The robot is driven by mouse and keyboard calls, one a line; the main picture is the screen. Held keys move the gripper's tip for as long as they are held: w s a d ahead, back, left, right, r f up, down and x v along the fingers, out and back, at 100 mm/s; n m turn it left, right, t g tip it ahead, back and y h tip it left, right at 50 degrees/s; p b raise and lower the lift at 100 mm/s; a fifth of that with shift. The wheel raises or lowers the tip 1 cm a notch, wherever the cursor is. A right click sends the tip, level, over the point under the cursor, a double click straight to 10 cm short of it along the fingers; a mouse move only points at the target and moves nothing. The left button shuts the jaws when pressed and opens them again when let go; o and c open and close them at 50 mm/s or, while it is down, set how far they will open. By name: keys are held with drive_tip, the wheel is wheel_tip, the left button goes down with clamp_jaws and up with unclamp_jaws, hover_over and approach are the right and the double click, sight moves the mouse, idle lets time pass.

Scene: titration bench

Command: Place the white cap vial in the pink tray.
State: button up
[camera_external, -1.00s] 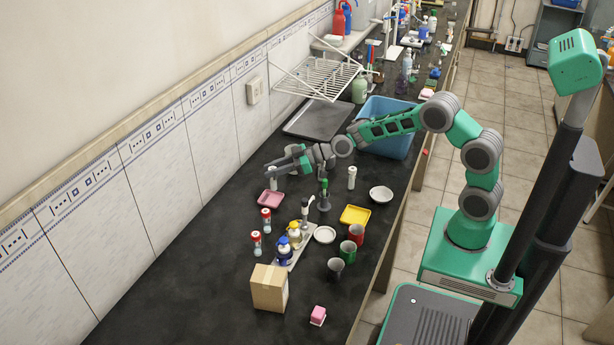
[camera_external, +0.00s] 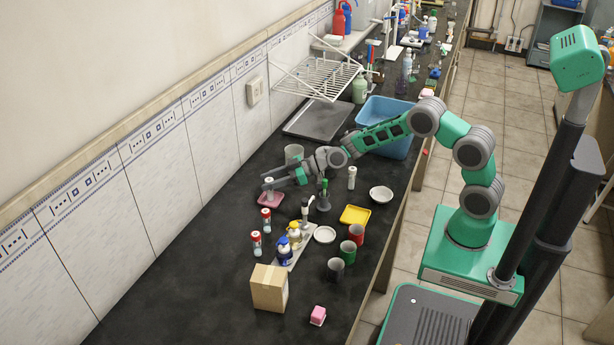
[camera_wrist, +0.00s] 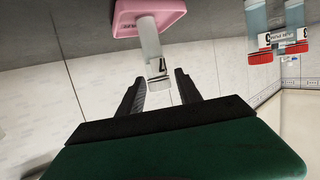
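The pink tray (camera_external: 277,200) lies on the dark bench near the wall; its edge also shows at the top of the wrist view (camera_wrist: 125,18). The white cap vial (camera_external: 269,188) stands in the pink tray. In the wrist view the vial (camera_wrist: 149,42) has its base on the tray and its cap pointing toward my gripper (camera_wrist: 160,78). My gripper is open, with gaps between its fingers and the cap. In the external view my gripper (camera_external: 277,180) is at the top of the vial, and its fingers partly hide it.
Two red-capped vials (camera_external: 266,218) stand just in front of the tray. Another pale vial (camera_external: 352,178) and a green-topped stand (camera_external: 323,195) are to the right. The bench left of the box (camera_external: 269,288) is clear.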

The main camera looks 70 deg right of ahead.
drive_tip(key=shift+o, duration=0.5)
drive_tip(key=shift+r, duration=0.15)
drive_tip(key=shift+s+d, duration=0.2)
wheel_tip(320, 180, up, 8)
drive_tip(key=s+d+b, duration=0.1)
drive_tip(key=s, duration=0.1)
drive_tip(key=s+d+f+m+g+h, duration=0.1)
drive_tip(key=s+d+m+g+h, duration=0.1)
drive_tip(key=s, duration=1)
drive_tip(key=s+d+f+m+g+h, duration=0.1)
drive_tip(key=s+d+m+g+h, duration=0.1)
drive_tip(key=s, duration=1)
drive_tip(key=s+d+f+m+g+h, duration=0.1)
drive_tip(key=s+g, duration=0.4)
drive_tip(key=s, duration=0.8)
drive_tip(key=d+m+h, duration=0.1)
drive_tip(key=h, duration=0.1)
drive_tip(key=shift+d+f+h, duration=0.2)
drive_tip(key=shift+f+h, duration=0.15)
drive_tip(key=shift+h, duration=0.05)
drive_tip(key=shift+o, duration=0.2)
